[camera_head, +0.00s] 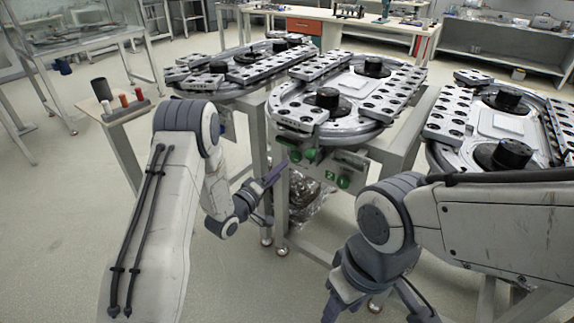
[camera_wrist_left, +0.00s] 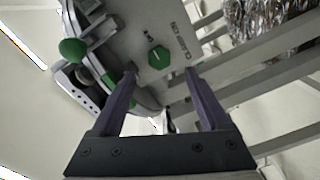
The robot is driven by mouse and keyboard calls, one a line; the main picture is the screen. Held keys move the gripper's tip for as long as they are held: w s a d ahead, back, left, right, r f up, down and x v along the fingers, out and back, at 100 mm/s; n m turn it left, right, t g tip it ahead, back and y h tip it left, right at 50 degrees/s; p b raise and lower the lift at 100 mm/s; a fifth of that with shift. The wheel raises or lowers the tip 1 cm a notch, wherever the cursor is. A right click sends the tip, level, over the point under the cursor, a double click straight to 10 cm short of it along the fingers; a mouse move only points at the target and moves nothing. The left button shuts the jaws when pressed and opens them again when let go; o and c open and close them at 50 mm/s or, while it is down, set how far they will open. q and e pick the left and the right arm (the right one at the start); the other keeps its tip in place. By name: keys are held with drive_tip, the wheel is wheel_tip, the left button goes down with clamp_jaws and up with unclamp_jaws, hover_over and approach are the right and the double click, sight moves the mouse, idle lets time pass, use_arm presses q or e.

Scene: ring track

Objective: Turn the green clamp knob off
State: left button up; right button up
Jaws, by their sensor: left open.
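The green clamp knob (camera_wrist_left: 158,57) is round, with a pale pointer line, on a grey panel (camera_wrist_left: 135,28) with dark lettering that I cannot read fully. In the head view a green knob (camera_head: 344,182) shows on the panel at the front of the middle station. My left gripper (camera_wrist_left: 160,75) is open and empty, its two purple-grey fingers pointing toward the knob, with no visible contact. In the head view the left gripper (camera_head: 276,173) is left of the panel. My right gripper (camera_head: 374,312) is low, its fingers apart and partly cut off by the frame edge.
The ring track (camera_head: 283,112) stands above the panel. Another green ball-shaped knob (camera_wrist_left: 72,50) is left of the panel in the wrist view. Metal legs and beams (camera_wrist_left: 265,90) run beside the panel. A small stand with bottles (camera_head: 124,103) is at left. Open floor lies in front.

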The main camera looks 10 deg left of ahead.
use_arm(q)
drive_tip(key=shift+v, duration=1.55)
drive_tip(key=s+d+r+m+g+y, duration=0.4)
drive_tip(key=s+d+m+g, duration=0.3)
drive_tip(key=d, duration=0.3)
drive_tip(key=s+r+m+g+y, duration=0.1)
drive_tip(key=s+r+m+g, duration=0.15)
drive_tip(key=s, duration=0.75)
drive_tip(key=s+r+m+g+y, duration=0.1)
drive_tip(key=s+m+g, duration=0.25)
drive_tip(key=s, duration=0.75)
drive_tip(key=s+r+m+g+y, duration=0.1)
drive_tip(key=s+r+m+g, duration=0.15)
drive_tip(key=s, duration=0.75)
wheel_tip(320, 180, up, 15)
drive_tip(key=p, duration=1.5)
drive_tip(key=shift+a+n+p, duration=0.3)
drive_tip(key=shift+a+n, duration=0.05)
